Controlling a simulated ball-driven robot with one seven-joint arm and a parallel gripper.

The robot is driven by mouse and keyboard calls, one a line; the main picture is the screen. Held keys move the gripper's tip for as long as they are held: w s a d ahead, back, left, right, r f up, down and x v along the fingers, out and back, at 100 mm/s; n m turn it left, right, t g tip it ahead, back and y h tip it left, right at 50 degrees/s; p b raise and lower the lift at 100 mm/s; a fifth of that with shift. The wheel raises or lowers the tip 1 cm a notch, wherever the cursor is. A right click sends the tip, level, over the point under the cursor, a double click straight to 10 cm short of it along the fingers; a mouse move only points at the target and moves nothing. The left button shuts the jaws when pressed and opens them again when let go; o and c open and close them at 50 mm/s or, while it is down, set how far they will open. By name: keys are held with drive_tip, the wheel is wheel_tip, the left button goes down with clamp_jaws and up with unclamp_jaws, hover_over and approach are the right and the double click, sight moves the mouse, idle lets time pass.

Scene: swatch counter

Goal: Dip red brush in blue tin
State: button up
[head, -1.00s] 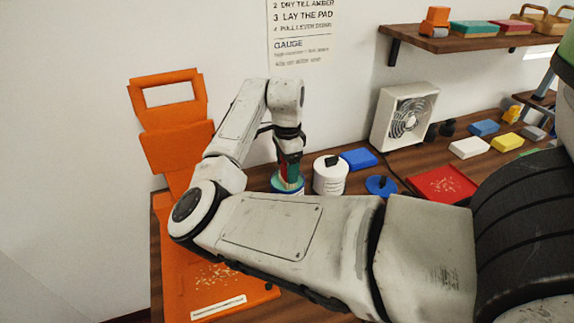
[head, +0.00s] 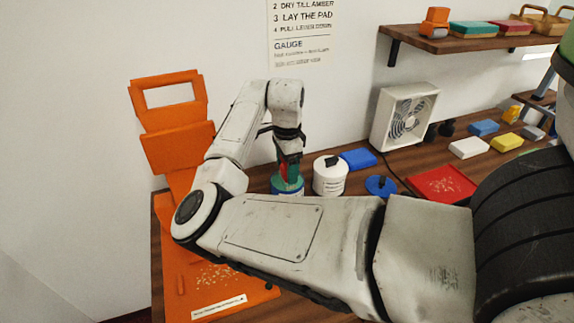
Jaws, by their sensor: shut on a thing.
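My gripper (head: 289,157) is shut on the red brush (head: 291,171), holding it upright at the back of the counter. Only a strip of red shows between the dark fingers. The brush's lower end is at the open top of the blue tin (head: 289,193), which has a green-teal top. The bristles are hidden, so I cannot tell how deep they are. My forearm covers the lower part of this tin. A blue lid with a black knob (head: 381,186) lies on the counter to the right.
A white lidded tin (head: 329,175) stands close to the right of the blue tin, with a blue block (head: 358,159) behind it. An orange press (head: 178,147) is at left. A white fan (head: 404,117) and red tray (head: 443,185) are at right.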

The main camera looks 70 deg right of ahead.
drive_tip(key=shift+f, duration=0.1)
idle(0.4)
wheel_tip(320, 180, up, 7)
drive_tip(key=p, duration=0.6)
idle(1.1)
